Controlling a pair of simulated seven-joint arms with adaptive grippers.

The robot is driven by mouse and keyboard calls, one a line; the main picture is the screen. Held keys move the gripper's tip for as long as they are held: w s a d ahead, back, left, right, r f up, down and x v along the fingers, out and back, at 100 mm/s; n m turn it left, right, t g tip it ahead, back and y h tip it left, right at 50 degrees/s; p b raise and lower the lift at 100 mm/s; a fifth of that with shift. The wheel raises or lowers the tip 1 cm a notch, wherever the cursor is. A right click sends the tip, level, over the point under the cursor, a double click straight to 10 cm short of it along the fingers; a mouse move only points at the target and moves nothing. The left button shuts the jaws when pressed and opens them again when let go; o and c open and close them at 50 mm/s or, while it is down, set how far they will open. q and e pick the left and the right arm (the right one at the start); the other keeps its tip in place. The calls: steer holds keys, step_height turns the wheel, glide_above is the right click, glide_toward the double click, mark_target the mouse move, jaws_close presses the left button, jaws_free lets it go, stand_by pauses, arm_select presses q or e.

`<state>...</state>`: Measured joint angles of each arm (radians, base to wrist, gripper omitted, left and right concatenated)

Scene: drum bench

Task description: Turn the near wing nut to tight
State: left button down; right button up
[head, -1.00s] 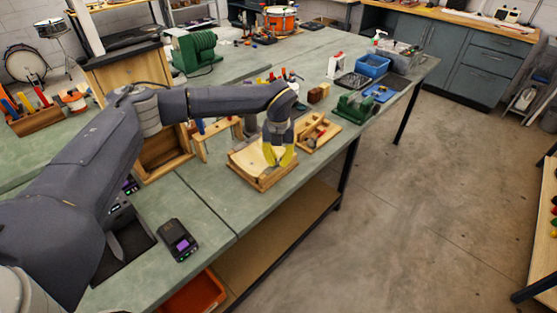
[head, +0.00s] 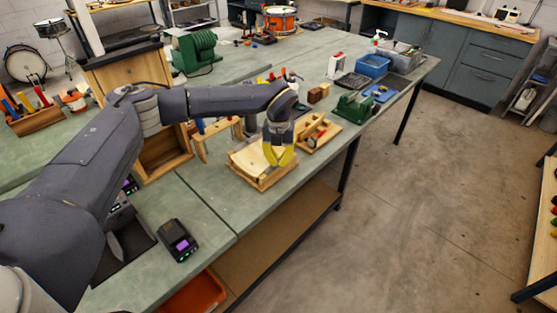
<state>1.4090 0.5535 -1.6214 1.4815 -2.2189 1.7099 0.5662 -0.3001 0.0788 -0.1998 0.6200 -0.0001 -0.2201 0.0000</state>
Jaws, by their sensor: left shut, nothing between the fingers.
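My left gripper (head: 279,157) has yellow fingertips and points down over the right part of a wooden frame (head: 262,184) with a pale curved piece (head: 250,163) in it. The fingers look closed and I see nothing between them. I cannot make out the near wing nut; it is too small to tell or hidden by the gripper. My right gripper is not in view.
A wooden tray with tools (head: 318,134) stands just right of the gripper. Behind are a green vise (head: 355,106) and a blue bin (head: 373,66). A black device (head: 178,240) lies on the near bench. Bare green bench top (head: 208,206) shows left of the frame.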

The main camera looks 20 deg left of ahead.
arm_select(q)
steer(key=c, duration=2.1)
jaws_free()
steer(key=o, duration=0.6)
steer(key=shift+o, duration=0.2)
step_height(320, 180, up, 12)
